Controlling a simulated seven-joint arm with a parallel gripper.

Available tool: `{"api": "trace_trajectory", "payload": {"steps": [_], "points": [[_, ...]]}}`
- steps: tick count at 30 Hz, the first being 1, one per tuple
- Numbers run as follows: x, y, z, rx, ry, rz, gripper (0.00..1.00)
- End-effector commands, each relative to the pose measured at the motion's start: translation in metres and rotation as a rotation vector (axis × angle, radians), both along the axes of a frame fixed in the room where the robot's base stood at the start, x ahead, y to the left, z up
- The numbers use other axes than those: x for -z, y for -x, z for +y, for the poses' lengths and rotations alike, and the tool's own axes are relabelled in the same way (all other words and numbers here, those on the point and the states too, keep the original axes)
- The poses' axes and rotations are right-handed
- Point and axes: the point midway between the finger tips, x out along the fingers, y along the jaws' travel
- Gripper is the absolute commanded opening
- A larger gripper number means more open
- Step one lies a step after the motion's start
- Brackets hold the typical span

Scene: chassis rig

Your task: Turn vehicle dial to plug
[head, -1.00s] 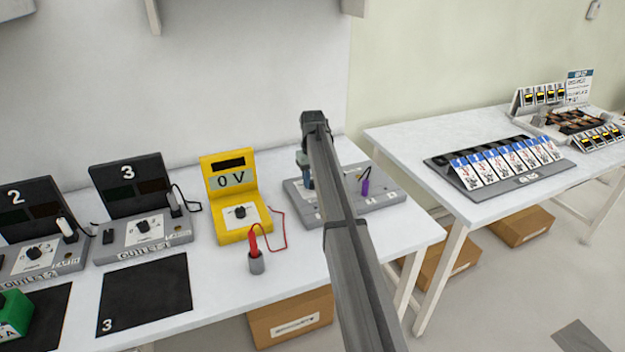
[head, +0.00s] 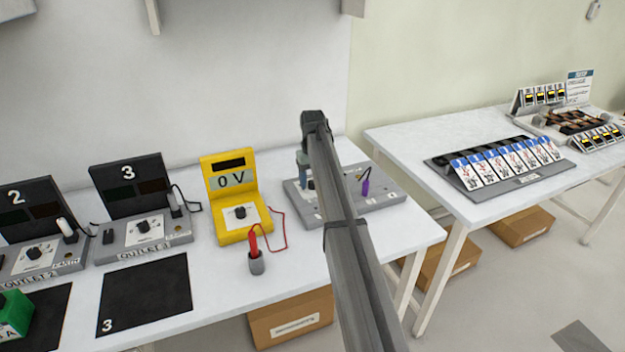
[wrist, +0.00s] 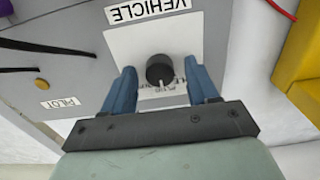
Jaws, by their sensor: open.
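The vehicle dial (wrist: 160,70) is a round black knob on a white plate, with the upside-down word VEHICLE beside it in the wrist view. A white mark on the dial faces the gripper's side; the small lettering around it is too blurred to read surely. My gripper (wrist: 159,67) is open, with one blue finger on each side of the dial and a visible gap on both sides. In the head view, my gripper (head: 304,169) is over the left part of the grey vehicle panel (head: 392,197), and my arm hides much of that panel.
A yellow meter reading 0 V (head: 238,228) stands left of the panel, with a red probe in a grey cup (head: 256,263) in front. A purple plug (head: 365,187) stands on the panel's right. Outlet 3 (head: 140,243) is further left.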

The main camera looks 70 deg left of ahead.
Motion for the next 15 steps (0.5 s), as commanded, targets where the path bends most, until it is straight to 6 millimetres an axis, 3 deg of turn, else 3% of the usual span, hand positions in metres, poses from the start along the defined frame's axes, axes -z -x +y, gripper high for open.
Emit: {"api": "trace_trajectory", "payload": {"steps": [5, 15], "points": [[-0.017, 0.000, 0.001, 0.000, -0.001, 0.000, 0.59], [-0.082, 0.000, 0.001, 0.000, -0.002, -0.001, 0.59]]}}
